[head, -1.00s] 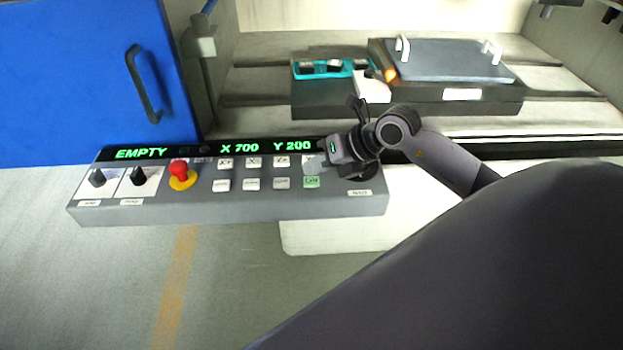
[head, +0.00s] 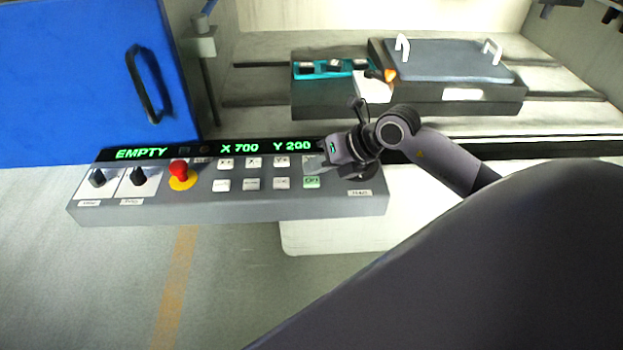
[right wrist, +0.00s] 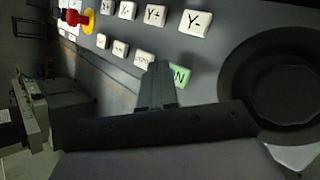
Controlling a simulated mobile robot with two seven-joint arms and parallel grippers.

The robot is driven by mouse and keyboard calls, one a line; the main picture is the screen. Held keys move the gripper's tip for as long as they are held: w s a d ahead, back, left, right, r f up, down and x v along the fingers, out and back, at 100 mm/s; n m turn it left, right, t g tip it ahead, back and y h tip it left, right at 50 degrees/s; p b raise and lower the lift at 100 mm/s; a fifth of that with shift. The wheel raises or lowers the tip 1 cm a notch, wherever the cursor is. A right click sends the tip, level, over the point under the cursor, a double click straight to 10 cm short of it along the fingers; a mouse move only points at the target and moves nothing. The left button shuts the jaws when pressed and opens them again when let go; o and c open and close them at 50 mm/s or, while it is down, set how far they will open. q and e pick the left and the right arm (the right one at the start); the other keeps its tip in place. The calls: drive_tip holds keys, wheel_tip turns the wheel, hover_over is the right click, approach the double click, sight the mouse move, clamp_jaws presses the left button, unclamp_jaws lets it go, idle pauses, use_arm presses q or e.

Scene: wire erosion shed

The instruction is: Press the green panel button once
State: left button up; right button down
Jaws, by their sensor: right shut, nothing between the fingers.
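The green button (head: 311,182) is in the lower row of the grey control panel (head: 230,208), at that row's right end. In the right wrist view the green button (right wrist: 181,75) is partly hidden behind my finger tips. My right gripper (head: 318,164) is shut and empty, just above and right of the green button in the head view. In the right wrist view the closed fingers (right wrist: 157,75) overlap the button's left edge; I cannot tell whether they touch it. My left gripper is not in view.
A red stop knob (head: 180,170) on a yellow base, two black rotary switches (head: 139,176) and several white buttons (head: 253,183) share the panel. Behind it lie a blue door (head: 70,80), a teal tray (head: 310,70) and a grey plate with white handles (head: 445,62).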

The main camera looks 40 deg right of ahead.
sight(316, 182)
drive_tip(key=shift+f, duration=0.45)
drive_tip(key=shift+f+b, duration=0.4)
drive_tip(key=shift+b, duration=0.15)
idle(0.5)
drive_tip(key=shift+r, duration=0.1)
drive_tip(key=shift+r+p, duration=0.8)
wheel_tip(316, 182, up, 5)
drive_tip(key=p, duration=0.4)
drive_tip(key=shift+a+f, duration=0.1)
idle(0.8)
